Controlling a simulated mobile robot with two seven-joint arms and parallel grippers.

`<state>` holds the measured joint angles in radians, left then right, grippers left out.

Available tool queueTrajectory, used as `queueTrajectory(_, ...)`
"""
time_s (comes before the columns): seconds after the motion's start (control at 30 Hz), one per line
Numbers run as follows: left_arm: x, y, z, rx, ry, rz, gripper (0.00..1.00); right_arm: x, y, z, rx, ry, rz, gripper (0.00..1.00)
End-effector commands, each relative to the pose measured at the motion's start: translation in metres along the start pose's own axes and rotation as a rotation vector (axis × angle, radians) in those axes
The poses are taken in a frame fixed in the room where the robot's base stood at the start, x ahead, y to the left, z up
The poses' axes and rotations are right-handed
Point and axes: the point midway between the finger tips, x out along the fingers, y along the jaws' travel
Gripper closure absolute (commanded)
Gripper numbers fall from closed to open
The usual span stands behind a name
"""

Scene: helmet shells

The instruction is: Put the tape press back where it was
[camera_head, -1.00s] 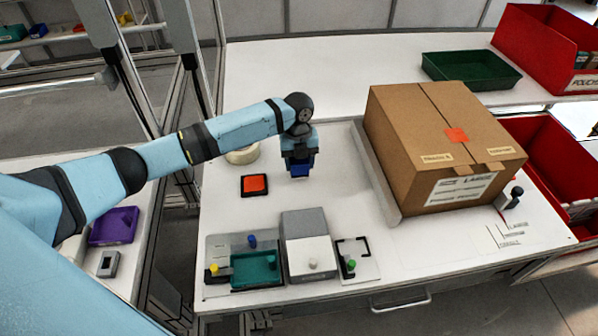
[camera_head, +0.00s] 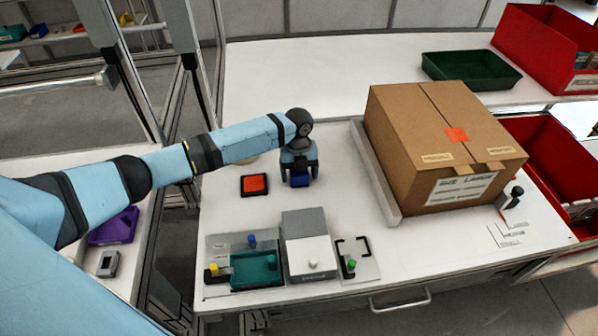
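A small dark blue block (camera_head: 301,181), which may be the tape press, is at the white table top behind the grey box. My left gripper (camera_head: 300,176) points down over it, with its fingers apart on either side of the block. It looks open, and I see a small gap beside the block. The gripper hides the block's upper part. My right gripper is not in view.
An orange pad in a black frame (camera_head: 254,184) lies left of the block. A large cardboard box (camera_head: 440,150) stands on the right. Nearer the front are a green tray (camera_head: 254,270), a grey-white box (camera_head: 308,250) and a plate with a green knob (camera_head: 355,258). A black-handled tool (camera_head: 514,197) stands far right.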

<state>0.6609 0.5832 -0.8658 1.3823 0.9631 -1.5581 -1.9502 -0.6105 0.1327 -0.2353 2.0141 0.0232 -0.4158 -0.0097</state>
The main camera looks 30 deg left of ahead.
Motion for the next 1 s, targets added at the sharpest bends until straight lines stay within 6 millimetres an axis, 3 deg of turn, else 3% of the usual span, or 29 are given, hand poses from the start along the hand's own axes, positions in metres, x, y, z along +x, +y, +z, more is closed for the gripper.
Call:
queueTrajectory(0.23,-0.011,0.000,0.001,-0.001,-0.002,-0.001,0.21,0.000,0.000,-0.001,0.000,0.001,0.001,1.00)
queueTrajectory(0.7,-0.103,0.000,0.000,0.000,-0.002,-0.002,0.21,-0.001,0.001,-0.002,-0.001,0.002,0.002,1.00)
queueTrajectory(1.0,-0.123,0.000,0.000,0.000,0.001,0.000,0.21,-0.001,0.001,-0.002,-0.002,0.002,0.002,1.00)
